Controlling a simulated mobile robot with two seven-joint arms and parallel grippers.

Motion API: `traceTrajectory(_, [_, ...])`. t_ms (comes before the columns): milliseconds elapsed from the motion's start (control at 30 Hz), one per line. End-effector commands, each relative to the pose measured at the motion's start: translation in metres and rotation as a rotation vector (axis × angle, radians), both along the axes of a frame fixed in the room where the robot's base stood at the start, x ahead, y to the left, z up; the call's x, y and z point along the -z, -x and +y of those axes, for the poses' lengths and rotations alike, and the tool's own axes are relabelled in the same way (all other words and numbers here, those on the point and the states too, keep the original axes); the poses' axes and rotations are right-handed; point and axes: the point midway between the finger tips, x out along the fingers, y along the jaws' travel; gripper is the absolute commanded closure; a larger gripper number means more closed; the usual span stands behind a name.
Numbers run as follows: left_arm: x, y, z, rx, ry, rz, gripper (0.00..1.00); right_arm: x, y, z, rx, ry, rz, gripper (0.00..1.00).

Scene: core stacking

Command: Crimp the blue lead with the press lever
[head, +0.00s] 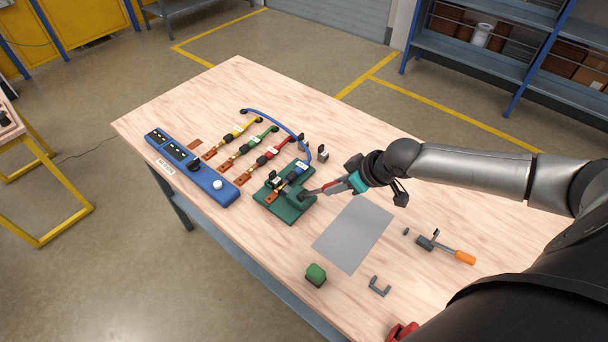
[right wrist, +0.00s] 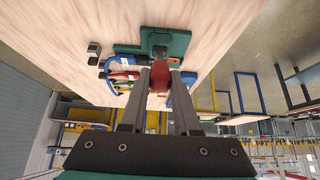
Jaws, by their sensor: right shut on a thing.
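The green press (head: 288,209) stands near the middle of the table. The blue lead (head: 281,120) arches from the back left of the table to the press, and its blue end piece with a white label lies on the press. My right gripper (head: 326,189) is at the right side of the press, shut on the press lever (right wrist: 160,77), whose red grip shows between the two fingers in the right wrist view. The exact contact of lever and lead is too small to tell. My left gripper is not in view.
Yellow (head: 234,132), green (head: 249,146) and red (head: 264,158) leads lie left of the press, beside a blue strip (head: 190,167). A grey sheet (head: 353,233) lies right of it. A green block (head: 316,274), grey bracket (head: 380,286) and orange-handled tool (head: 464,258) lie nearer me.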

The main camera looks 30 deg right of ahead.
Motion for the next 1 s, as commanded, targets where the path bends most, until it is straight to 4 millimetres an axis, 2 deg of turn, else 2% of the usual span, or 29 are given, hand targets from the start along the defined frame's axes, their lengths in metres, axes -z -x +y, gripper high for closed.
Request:
traceTrajectory(100, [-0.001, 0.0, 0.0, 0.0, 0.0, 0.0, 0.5, 0.005, 0.007, -0.002, 0.001, 0.004, 0.01, 1.0])
traceTrajectory(500, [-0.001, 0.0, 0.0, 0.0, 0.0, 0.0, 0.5, 0.006, 0.008, -0.003, 0.001, 0.003, 0.009, 1.0])
traceTrajectory(1000, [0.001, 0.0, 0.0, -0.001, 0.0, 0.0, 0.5, 0.032, 0.029, -0.012, 0.001, 0.004, 0.01, 1.0])
